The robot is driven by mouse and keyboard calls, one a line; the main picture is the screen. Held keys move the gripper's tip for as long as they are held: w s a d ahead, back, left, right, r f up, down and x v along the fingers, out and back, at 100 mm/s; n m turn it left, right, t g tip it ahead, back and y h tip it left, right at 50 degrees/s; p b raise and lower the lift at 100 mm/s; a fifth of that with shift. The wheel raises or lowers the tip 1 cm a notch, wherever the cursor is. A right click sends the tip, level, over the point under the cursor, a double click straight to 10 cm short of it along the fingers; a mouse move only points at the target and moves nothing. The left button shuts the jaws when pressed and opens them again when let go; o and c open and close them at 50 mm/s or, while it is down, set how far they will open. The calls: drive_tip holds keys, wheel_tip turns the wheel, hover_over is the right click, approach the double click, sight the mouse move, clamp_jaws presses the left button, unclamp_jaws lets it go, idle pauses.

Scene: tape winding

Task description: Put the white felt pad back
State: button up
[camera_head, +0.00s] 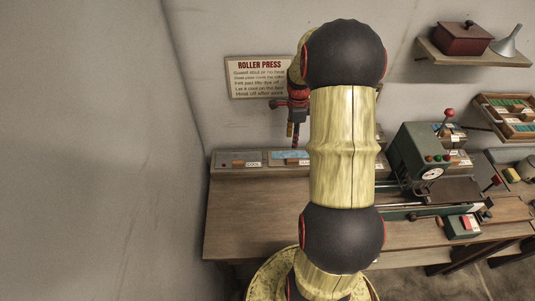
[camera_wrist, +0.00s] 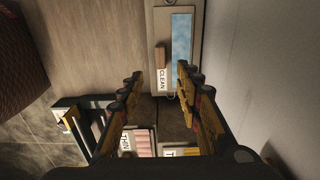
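I cannot make out a white felt pad for certain in either view. My gripper (camera_head: 293,132) hangs fingers-down above the back of the bench, left of my arm. In the wrist view my gripper (camera_wrist: 158,77) is open, its two fingers wide apart with nothing held between them. Beyond the fingertips is a pale tray (camera_wrist: 158,20) with a CLEAN label (camera_wrist: 163,80), a brown block (camera_wrist: 160,57) and a light blue strip (camera_wrist: 181,38). In the head view a blue patch (camera_head: 290,155) shows at the bench back, partly hidden by my arm.
The wooden bench top (camera_head: 255,205) is clear at left. A ROLLER PRESS sign (camera_head: 258,77) hangs on the wall. A tray labelled THIN (camera_wrist: 140,142) lies below the gripper in the wrist view.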

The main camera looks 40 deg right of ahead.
drive_tip(key=a+r+n+t+h, duration=0.1)
drive_tip(key=a+r+n+t, duration=0.1)
drive_tip(key=a+r+n, duration=1.35)
drive_tip(key=s+a+r+n+t, duration=0.1)
drive_tip(key=s+a+r+n, duration=0.1)
drive_tip(key=a, duration=0.4)
drive_tip(key=s+a+r+n+t, duration=0.1)
drive_tip(key=s+a+r+n, duration=0.2)
drive_tip(key=s+a+n, duration=0.2)
drive_tip(key=s+a+r+n+t+y, duration=0.1)
drive_tip(key=s+a+r+n, duration=0.1)
drive_tip(key=s+a, duration=0.4)
drive_tip(key=a+n, duration=0.1)
drive_tip(key=a, duration=0.2)
drive_tip(key=shift+s+a+r+t, duration=0.15)
drive_tip(key=shift+a+t, duration=0.1)
drive_tip(key=shift+t, duration=0.05)
drive_tip(key=shift+n, duration=0.25)
